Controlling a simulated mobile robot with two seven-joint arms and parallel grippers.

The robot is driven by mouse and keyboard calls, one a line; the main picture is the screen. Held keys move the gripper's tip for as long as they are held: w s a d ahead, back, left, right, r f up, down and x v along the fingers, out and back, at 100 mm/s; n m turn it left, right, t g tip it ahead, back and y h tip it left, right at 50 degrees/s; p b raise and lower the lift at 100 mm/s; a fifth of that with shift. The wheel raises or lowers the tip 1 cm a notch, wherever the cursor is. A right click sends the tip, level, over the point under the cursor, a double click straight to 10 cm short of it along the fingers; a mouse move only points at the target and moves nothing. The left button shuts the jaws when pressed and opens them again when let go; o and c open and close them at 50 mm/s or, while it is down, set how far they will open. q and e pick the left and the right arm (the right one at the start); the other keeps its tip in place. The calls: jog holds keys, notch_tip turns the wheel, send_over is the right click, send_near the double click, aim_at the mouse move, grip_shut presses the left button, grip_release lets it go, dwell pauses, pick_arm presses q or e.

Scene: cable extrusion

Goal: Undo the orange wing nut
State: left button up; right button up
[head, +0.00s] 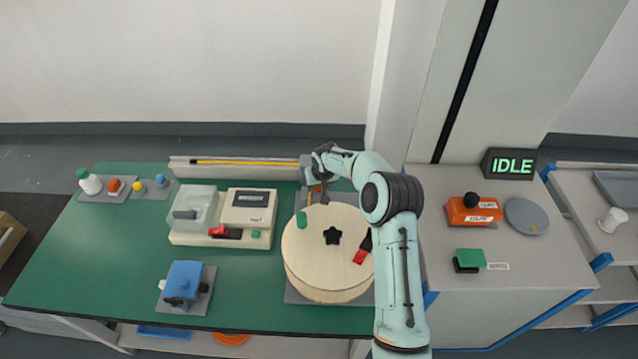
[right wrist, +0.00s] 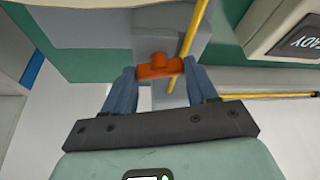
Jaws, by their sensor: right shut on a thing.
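The orange wing nut (right wrist: 160,66) sits between the two fingers of my right gripper (right wrist: 158,74) in the right wrist view, with one wing against each finger. In the head view my right gripper (head: 316,184) is at the back of the green table, behind the large round wooden drum; only a bit of orange shows there, and the arm hides much of the rest. A grey block (right wrist: 168,30) lies beyond the nut. A thin yellow strand (right wrist: 190,45) runs past the nut on its right in the wrist view. My left gripper is not in view.
The pale round drum (head: 310,245) with a black star knob (head: 333,236) stands in front of the gripper. A beige machine (head: 250,208) is to its left, and a grey channel with a yellow strand (head: 250,163) lies behind. The table's left middle (head: 110,235) is clear.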

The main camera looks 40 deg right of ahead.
jog(key=n, duration=0.2)
jog(key=n+y, duration=0.1)
jog(key=shift+d+n, duration=0.2)
jog(key=shift+n, duration=0.2)
jog(key=n+y, duration=0.1)
jog(key=n, duration=0.2)
jog(key=shift+n+y, duration=0.3)
jog(key=shift+y, duration=0.1)
jog(key=n+y, duration=0.1)
jog(key=n, duration=0.2)
jog(key=shift+w+d+n, duration=0.1)
jog(key=shift+n, duration=0.2)
jog(key=shift+d+n+g+y, duration=0.1)
jog(key=shift+n+g+y, duration=0.55)
jog(key=shift+n, duration=1.15)
jog(key=o, duration=1.1)
jog(key=shift+c, duration=0.2)
jog(key=v, duration=1.3)
jog(key=shift+r, duration=0.2)
